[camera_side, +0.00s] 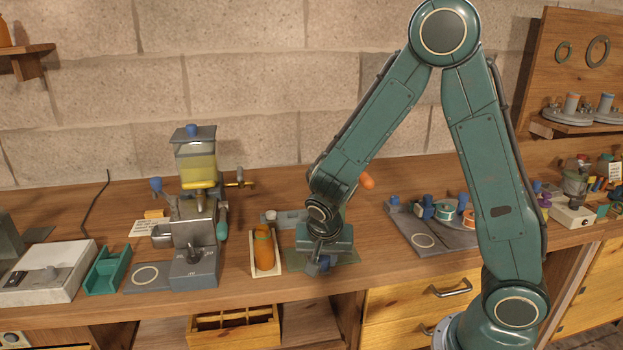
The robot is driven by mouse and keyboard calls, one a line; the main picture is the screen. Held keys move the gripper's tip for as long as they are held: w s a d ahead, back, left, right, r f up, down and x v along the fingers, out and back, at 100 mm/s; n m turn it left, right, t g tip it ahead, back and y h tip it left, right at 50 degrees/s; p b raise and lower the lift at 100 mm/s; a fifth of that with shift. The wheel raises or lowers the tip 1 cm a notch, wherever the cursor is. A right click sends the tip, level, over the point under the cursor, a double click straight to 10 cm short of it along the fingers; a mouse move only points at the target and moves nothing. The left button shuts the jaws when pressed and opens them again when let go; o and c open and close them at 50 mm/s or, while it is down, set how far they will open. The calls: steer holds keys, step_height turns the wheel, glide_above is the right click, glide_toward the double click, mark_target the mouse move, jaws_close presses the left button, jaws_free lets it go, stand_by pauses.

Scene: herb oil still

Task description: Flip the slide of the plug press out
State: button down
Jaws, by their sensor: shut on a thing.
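The plug press is mostly hidden behind my arm. A low grey part with a pale round piece (284,217) shows left of my wrist, and an orange knob (366,180) sticks out behind my forearm; both seem to belong to it. My gripper (323,266) points down, low over a flat green plate (349,257), at the front of this spot. The slide itself and the finger contact are hidden by the gripper body.
An orange bottle in a pale tray (254,271) stands close on the left. Further left is the still with yellow liquid (197,168). A grey tray with blue-topped parts (423,240) lies to the right. Bare tabletop lies between that tray and my gripper.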

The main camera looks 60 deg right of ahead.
steer(key=shift+w+a, duration=1.45)
steer(key=shift+w, duration=0.1)
steer(key=shift+a+r, duration=0.1)
steer(key=c, duration=1.2)
jaws_free()
steer(key=shift+r, duration=0.1)
steer(key=v, duration=1.3)
steer(key=shift+s+a+r, duration=0.15)
steer(key=shift+r, duration=0.05)
